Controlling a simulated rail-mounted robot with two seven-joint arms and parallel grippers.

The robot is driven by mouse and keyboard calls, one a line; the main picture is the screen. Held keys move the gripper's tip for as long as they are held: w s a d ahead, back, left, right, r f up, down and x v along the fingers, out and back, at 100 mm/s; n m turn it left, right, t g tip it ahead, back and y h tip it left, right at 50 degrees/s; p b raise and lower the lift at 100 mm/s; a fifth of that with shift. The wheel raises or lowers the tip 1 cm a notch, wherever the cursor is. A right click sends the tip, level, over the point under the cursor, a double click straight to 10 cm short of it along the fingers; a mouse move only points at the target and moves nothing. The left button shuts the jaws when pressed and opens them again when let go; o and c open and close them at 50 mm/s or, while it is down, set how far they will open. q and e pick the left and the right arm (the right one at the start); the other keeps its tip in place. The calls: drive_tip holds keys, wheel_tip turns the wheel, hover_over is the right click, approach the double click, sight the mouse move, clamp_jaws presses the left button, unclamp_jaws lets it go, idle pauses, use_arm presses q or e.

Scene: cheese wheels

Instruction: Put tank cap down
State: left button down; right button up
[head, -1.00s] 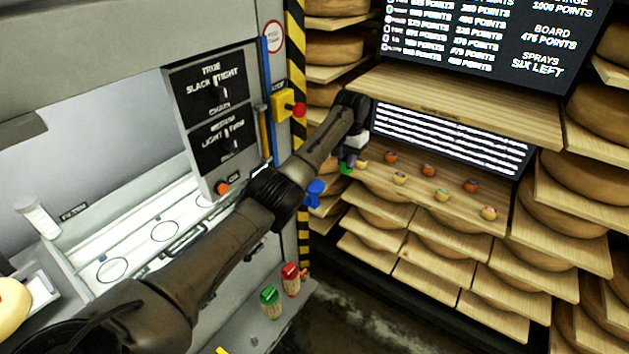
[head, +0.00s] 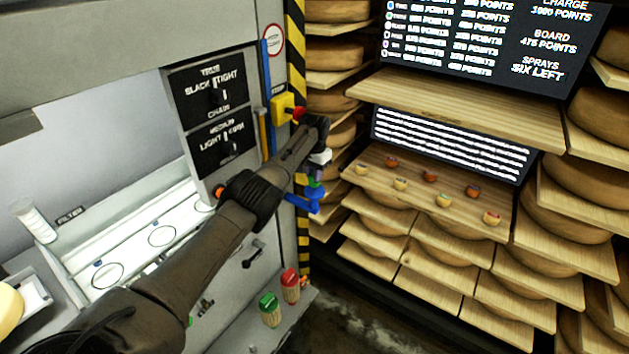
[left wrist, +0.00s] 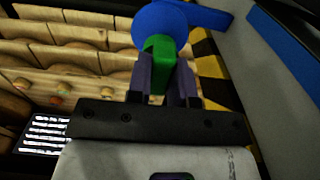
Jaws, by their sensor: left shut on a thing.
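My left gripper (head: 317,178) is at the corner of the machine, just above the blue fitting (head: 301,203). It is shut on a small green piece, which I take for the tank cap (left wrist: 157,62), seen between the fingers in the left wrist view. The left gripper (left wrist: 163,90) points at the rounded blue fitting (left wrist: 160,25), which has an arm reaching right. The green piece overlaps the blue fitting in this view. I cannot tell whether they touch. My right gripper is not in view.
A yellow box with a red button (head: 290,108) is above the gripper on the striped post. Green-topped (head: 269,308) and red-topped (head: 290,285) containers stand on a low ledge. A wooden shelf (head: 385,190) with several small round pieces is to the right, among cheese racks.

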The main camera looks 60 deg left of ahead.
use_arm(q)
wheel_tip(320, 180, down, 3)
drive_tip(key=shift+r, duration=0.2)
drive_tip(key=c, duration=1)
unclamp_jaws()
drive_tip(key=shift+r, duration=0.15)
